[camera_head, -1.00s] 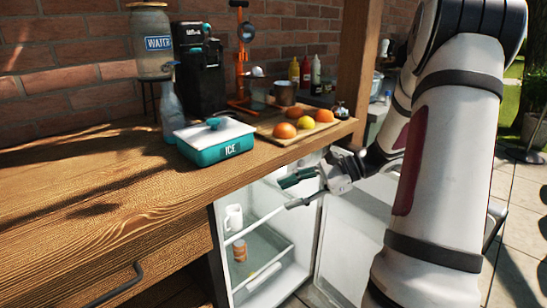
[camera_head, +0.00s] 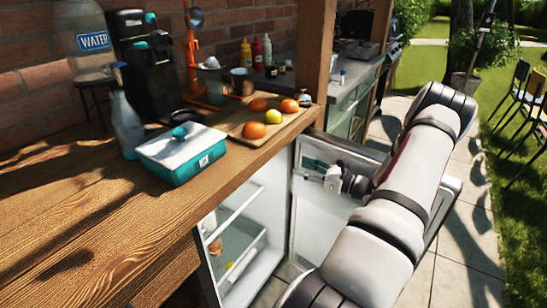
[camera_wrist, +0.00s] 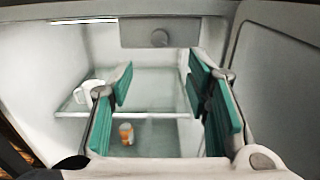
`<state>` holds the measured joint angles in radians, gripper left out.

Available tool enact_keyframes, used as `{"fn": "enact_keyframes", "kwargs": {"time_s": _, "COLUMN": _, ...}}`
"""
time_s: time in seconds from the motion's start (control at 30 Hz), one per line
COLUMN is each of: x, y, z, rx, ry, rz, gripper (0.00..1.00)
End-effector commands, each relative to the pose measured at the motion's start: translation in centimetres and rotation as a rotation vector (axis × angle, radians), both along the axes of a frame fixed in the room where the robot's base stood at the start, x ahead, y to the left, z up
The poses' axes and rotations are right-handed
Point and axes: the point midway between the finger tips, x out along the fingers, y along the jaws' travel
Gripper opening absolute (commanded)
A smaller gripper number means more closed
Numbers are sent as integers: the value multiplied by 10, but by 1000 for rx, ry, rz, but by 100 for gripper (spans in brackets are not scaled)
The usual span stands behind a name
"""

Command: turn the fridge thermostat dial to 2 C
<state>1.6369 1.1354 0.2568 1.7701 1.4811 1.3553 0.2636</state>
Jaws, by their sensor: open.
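The fridge (camera_head: 262,186) stands open under the wooden counter, its door swung out to the right. In the wrist view the thermostat dial (camera_wrist: 159,38) is a small round grey knob on a grey panel (camera_wrist: 130,33) at the top of the fridge's back. Its markings are too small to read. My gripper (camera_wrist: 165,85) is open and empty, with green finger pads spread apart, facing into the fridge. The dial lies beyond and above the fingertips, apart from them. In the head view my gripper (camera_head: 313,168) is in front of the open door, and the dial is hidden.
A glass shelf (camera_wrist: 140,113) crosses the fridge, with a white mug (camera_wrist: 88,92) on it and an orange-labelled jar (camera_wrist: 126,133) below. The open door (camera_head: 325,215) stands close to my arm. The counter (camera_head: 110,225) edge is above the fridge.

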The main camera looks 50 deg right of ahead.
Motion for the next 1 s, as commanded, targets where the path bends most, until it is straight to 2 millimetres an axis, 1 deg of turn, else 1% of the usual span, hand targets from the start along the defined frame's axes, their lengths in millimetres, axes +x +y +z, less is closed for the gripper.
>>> {"fn": "enact_keyframes", "kwargs": {"time_s": 0.03, "x": 11, "y": 2, "z": -1, "rx": 0, "ry": 0, "rz": 3, "gripper": 44}}
{"fn": "enact_keyframes", "kwargs": {"time_s": 0.3, "x": 65, "y": 6, "z": -1, "rx": -1, "ry": 0, "rz": 4, "gripper": 44}}
{"fn": "enact_keyframes", "kwargs": {"time_s": 0.5, "x": 96, "y": 8, "z": 0, "rx": -2, "ry": 0, "rz": 4, "gripper": 44}}
{"fn": "enact_keyframes", "kwargs": {"time_s": 0.7, "x": 112, "y": 9, "z": 0, "rx": -1, "ry": 2, "rz": 2, "gripper": 44}}
{"fn": "enact_keyframes", "kwargs": {"time_s": 1.0, "x": 114, "y": 10, "z": 0, "rx": -1, "ry": 1, "rz": 2, "gripper": 44}}
